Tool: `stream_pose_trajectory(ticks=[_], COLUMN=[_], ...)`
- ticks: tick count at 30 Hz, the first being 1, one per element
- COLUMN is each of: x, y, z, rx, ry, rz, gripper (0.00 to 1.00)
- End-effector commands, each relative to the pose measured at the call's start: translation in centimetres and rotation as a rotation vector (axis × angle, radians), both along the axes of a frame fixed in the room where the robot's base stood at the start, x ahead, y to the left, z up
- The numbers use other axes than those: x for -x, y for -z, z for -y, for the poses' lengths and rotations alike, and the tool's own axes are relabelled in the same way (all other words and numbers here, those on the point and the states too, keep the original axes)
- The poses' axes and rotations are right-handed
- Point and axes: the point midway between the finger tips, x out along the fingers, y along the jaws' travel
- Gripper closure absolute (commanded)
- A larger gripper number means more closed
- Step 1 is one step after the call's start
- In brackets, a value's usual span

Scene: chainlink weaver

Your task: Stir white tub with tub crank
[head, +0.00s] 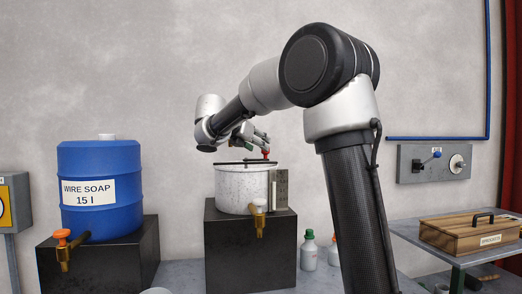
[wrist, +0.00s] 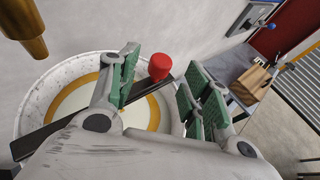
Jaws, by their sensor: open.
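The white tub (head: 240,192) is speckled and stands on a black block. In the wrist view the tub (wrist: 38,100) is open on top, with pale liquid and a yellowish ring inside. The tub crank is a dark bar (wrist: 42,138) across the tub's mouth with an upright red knob (wrist: 158,67) at one end. The knob also shows in the head view (head: 266,154) above the rim. My gripper (wrist: 165,70) is open, with green-padded fingers either side of the knob in the picture. Whether a pad touches it I cannot tell. In the head view my gripper (head: 250,135) is just above the tub.
A brass tap (head: 259,206) is on the tub's front. A blue soap drum (head: 100,190) stands on a block to the left. Bottles (head: 309,250) stand to the right. A wooden box (head: 470,232) is on a side table. The wall carries a switch panel (head: 433,163).

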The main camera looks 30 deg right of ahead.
Motion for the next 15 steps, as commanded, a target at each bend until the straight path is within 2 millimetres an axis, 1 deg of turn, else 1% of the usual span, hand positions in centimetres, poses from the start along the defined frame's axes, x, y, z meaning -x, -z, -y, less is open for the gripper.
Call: stream_pose_trajectory(ticks=[1, 6, 10, 15], x=[-0.3, -1.6, -2.3, -2.5], y=[0.5, 1.6, 2.1, 2.3], z=[0.9, 3.2, 4.3, 4.8], rx=[0.0, -0.003, -0.003, -0.004], ry=[0.005, 0.005, 0.003, 0.002], rz=[-0.002, 0.0, 0.001, 0.001], gripper=[0.52, 0.52, 0.52, 0.52])
